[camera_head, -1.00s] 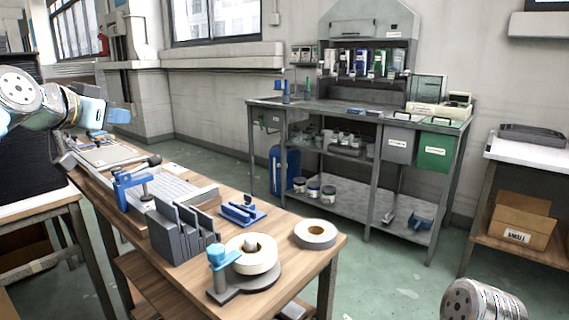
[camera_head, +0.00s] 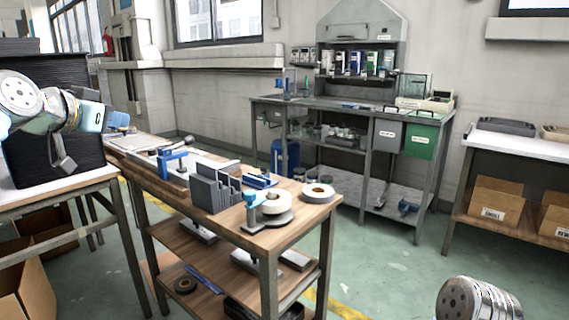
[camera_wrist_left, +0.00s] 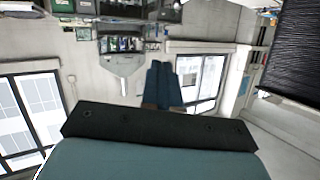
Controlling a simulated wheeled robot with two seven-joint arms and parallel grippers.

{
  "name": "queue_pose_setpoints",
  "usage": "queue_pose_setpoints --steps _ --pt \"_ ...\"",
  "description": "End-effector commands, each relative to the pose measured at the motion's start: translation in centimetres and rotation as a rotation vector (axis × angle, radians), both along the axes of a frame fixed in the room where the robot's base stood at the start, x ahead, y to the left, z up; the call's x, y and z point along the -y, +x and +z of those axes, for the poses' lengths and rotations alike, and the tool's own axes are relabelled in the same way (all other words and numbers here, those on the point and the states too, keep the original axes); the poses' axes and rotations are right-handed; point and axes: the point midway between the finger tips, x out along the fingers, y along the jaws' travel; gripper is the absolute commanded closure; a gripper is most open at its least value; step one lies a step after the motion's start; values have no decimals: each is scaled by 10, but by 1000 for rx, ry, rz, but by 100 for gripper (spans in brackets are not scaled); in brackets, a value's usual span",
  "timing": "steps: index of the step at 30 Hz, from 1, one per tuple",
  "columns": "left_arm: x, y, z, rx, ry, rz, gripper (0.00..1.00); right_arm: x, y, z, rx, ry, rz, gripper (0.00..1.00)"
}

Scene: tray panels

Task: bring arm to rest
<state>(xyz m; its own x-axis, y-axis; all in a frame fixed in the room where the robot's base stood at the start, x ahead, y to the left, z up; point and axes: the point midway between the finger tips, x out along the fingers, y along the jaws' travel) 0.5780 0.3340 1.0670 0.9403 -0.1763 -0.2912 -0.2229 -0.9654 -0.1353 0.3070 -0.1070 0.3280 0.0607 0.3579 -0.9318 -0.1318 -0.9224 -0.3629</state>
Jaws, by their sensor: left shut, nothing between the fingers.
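My left arm comes in at the upper left of the head view, raised and bent. Its gripper (camera_head: 119,120) has blue fingers and is held in the air, beside the black stack and apart from the wooden bench. In the left wrist view the two blue fingers (camera_wrist_left: 162,82) lie against each other, with nothing between them. A rounded silver link of my right arm (camera_head: 478,300) shows at the lower right edge of the head view. The right gripper itself is out of sight.
The wooden bench (camera_head: 180,217) carries a blue clamp (camera_head: 172,160), grey upright panels (camera_head: 212,191) and tape rolls (camera_head: 318,192). A tall black stack (camera_head: 50,140) stands on a table at left. A grey workstation (camera_head: 345,108) is behind. Green floor between is clear.

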Motion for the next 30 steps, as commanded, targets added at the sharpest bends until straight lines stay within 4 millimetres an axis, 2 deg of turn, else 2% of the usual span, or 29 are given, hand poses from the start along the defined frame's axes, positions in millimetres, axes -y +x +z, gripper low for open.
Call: queue_pose_setpoints --steps 8,11,17,20,23,24,26,27,29,30 --pt "11 28 -48 -70 -24 -1 100 0 1 0 1 0 0 57" --pt "17 40 -72 -104 -38 -1 100 0 1 0 1 0 0 57" --pt "36 68 -147 -204 -74 1 100 0 1 0 1 0 0 57" --pt "49 80 -200 -275 -98 4 100 0 1 -1 1 0 0 57" --pt "68 88 -272 -368 -130 12 100 0 1 -1 1 0 0 57" --pt "76 88 -305 -411 -145 15 100 0 1 -1 1 0 0 57" --pt "90 84 -357 -480 -167 21 100 0 1 0 1 0 0 57" --pt "99 79 -391 -525 -182 27 100 0 1 0 1 0 0 57" --pt "113 66 -440 -593 -203 35 100 0 1 0 1 0 0 57" --pt "122 54 -473 -640 -216 41 100 0 1 0 1 0 0 57"
